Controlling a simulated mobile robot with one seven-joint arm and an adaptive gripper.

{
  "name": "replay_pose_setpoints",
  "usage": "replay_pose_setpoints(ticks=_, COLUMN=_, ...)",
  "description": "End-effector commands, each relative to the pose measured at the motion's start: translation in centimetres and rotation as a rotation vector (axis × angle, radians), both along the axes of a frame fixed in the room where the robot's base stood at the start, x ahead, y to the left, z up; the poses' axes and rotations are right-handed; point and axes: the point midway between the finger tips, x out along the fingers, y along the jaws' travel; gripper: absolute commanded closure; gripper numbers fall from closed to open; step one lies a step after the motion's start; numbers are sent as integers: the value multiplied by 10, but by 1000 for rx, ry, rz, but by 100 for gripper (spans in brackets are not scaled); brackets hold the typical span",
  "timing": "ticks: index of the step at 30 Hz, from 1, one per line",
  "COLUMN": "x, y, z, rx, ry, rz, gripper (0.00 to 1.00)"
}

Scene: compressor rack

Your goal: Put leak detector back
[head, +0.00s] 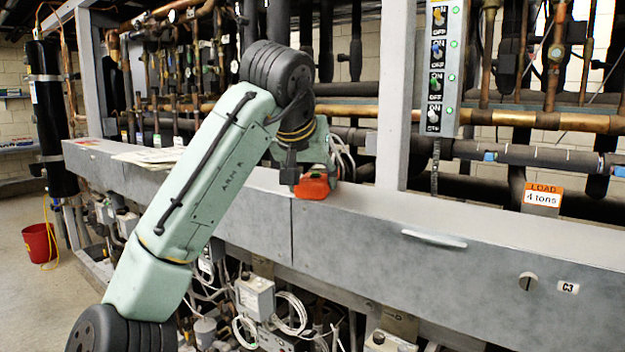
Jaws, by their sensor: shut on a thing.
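An orange-red device (312,187), which looks like the leak detector, is at the top of the grey beam, near its front edge. My gripper (296,174) reaches down to it from above and is shut on it. Its upper part is hidden by my gripper and wrist. I cannot tell whether its underside touches the beam or is just above it.
A switch panel (437,70) and post (396,95) stand behind. Pipes fill the back. A red bucket (38,243) is on the floor.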

Motion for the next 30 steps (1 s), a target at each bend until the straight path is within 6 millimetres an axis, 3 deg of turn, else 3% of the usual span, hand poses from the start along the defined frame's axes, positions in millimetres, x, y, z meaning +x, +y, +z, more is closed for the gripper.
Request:
replay_pose_setpoints(ticks=4, x=0, y=-1, z=-1, rx=-1, ry=-3, rz=-1, gripper=83)
replay_pose_setpoints(ticks=5, x=0, y=-1, z=-2, rx=0, ry=0, rz=-1, gripper=50)
replay_pose_setpoints(ticks=13, x=0, y=-1, z=-1, rx=0, ry=-1, rz=-1, gripper=32)
replay_pose_setpoints(ticks=24, x=0, y=0, z=2, rx=-1, ry=-3, rz=-1, gripper=30)
replay_pose_setpoints(ticks=30, x=-20, y=4, z=20, rx=-2, ry=-5, rz=-2, gripper=30)
